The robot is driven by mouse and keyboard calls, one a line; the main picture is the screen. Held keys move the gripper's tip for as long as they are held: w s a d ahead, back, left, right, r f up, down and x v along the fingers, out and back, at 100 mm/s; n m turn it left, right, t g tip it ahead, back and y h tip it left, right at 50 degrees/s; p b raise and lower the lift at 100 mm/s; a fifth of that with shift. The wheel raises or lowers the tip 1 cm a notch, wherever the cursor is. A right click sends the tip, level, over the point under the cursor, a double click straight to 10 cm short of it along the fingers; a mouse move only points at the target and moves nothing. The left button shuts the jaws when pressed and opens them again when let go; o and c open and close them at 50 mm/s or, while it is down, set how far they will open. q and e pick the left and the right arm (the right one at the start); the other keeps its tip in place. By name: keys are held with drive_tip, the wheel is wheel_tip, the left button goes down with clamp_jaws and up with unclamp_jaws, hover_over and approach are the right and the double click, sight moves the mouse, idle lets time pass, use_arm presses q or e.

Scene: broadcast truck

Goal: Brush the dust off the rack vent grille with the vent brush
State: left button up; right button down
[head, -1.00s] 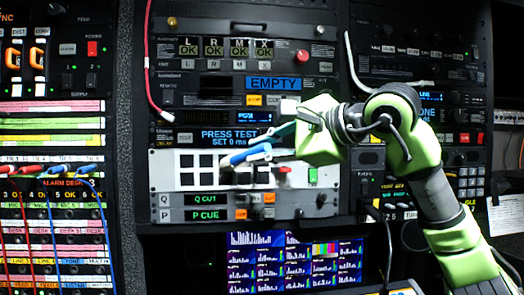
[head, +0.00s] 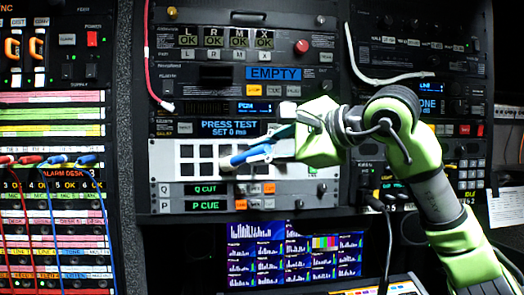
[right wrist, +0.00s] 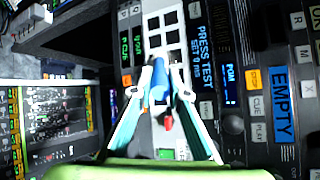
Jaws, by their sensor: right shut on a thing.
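My right gripper (head: 268,146) reaches in from the right and is shut on the vent brush (head: 245,156), which has a blue handle and a pale tip. The brush points left and lies over the white panel (head: 168,164) with several dark square openings. I cannot tell for sure whether this panel is the vent grille, whether the tip touches it, or whether dust is there. In the right wrist view the blue brush (right wrist: 158,86) sits between the two fingers, over the white panel (right wrist: 152,14). My left gripper is not in view.
Above the panel are a PRESS TEST display (head: 229,129) and an EMPTY display (head: 275,73). A monitor with bar meters (head: 255,260) is below. A red cable (head: 147,60) hangs at left, and a patch panel (head: 55,215) with plugged cables stands further left.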

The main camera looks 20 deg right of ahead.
drive_tip(key=shift+r+p, duration=1.1)
drive_tip(key=shift+r, duration=0.5)
drive_tip(key=shift+d+f+b, duration=1.15)
drive_tip(key=shift+f+b, duration=0.5)
drive_tip(key=shift+f, duration=0.5)
drive_tip(key=r+p, duration=0.2)
drive_tip(key=p, duration=0.1)
drive_tip(key=r+p, duration=0.1)
drive_tip(key=r, duration=0.1)
drive_tip(key=shift+s+r+p, duration=0.1)
drive_tip(key=shift+s+p, duration=0.2)
drive_tip(key=shift+p, duration=0.05)
drive_tip(key=shift+s+a+b, duration=0.2)
drive_tip(key=shift+s+a, duration=0.1)
drive_tip(key=shift+s, duration=0.65)
drive_tip(key=shift+s+a+b, duration=0.2)
drive_tip(key=shift+s+a, duration=0.1)
drive_tip(key=shift+s, duration=0.65)
drive_tip(key=shift+s+a+b, duration=0.2)
drive_tip(key=shift+s+a, duration=0.1)
drive_tip(key=shift+s, duration=0.75)
